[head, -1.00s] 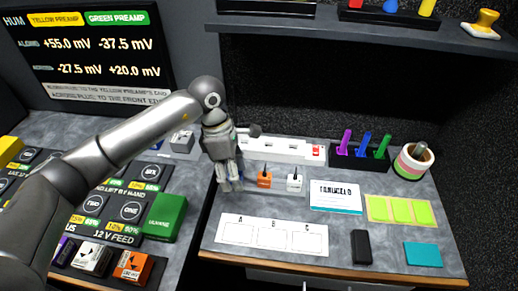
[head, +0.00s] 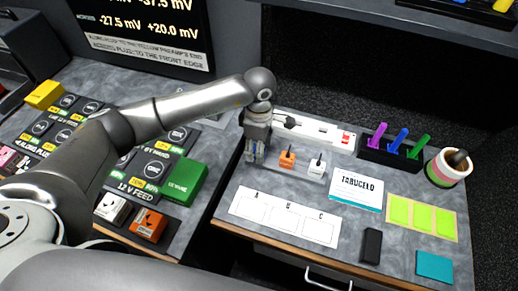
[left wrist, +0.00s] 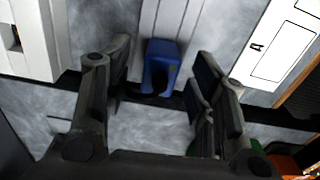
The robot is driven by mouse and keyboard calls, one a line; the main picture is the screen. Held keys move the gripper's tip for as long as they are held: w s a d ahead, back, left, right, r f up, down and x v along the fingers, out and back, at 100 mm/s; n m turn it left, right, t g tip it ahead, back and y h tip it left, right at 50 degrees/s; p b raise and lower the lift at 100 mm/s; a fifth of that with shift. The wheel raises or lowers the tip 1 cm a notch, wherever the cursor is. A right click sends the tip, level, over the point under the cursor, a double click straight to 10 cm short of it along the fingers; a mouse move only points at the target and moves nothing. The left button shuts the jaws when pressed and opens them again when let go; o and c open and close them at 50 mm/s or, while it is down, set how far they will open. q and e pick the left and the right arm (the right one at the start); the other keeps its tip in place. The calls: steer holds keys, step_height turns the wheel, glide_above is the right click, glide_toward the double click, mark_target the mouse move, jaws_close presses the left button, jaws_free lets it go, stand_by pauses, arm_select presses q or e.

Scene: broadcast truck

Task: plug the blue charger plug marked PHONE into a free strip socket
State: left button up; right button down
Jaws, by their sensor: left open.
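The blue plug (left wrist: 160,66) shows in the left wrist view on a pale tray, between the two fingers and apart from both. No marking on it can be read. My left gripper (head: 255,160) is open and points down at the left end of the plug row; it hides the blue plug in the head view. An orange plug (head: 287,159) and a white plug (head: 317,166) stand to its right. The white power strip (head: 318,131) lies behind them, with a black plug (head: 290,122) at its left part and a red switch (head: 346,139) at its right end. My right gripper is not in view.
A black holder (head: 390,151) with purple, blue and green sticks and a cup (head: 446,168) stand to the right. A card (head: 356,191), an A-B-C sheet (head: 283,218) and a black block (head: 372,245) lie in front. A green box (head: 187,180) stands left.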

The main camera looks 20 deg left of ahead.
arm_select(q)
steer(key=shift+f, duration=1.15)
steer(key=c, duration=1.1)
steer(key=shift+c, duration=0.2)
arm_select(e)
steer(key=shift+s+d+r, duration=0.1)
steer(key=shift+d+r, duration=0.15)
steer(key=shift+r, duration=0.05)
arm_select(q)
steer(key=shift+r, duration=0.1)
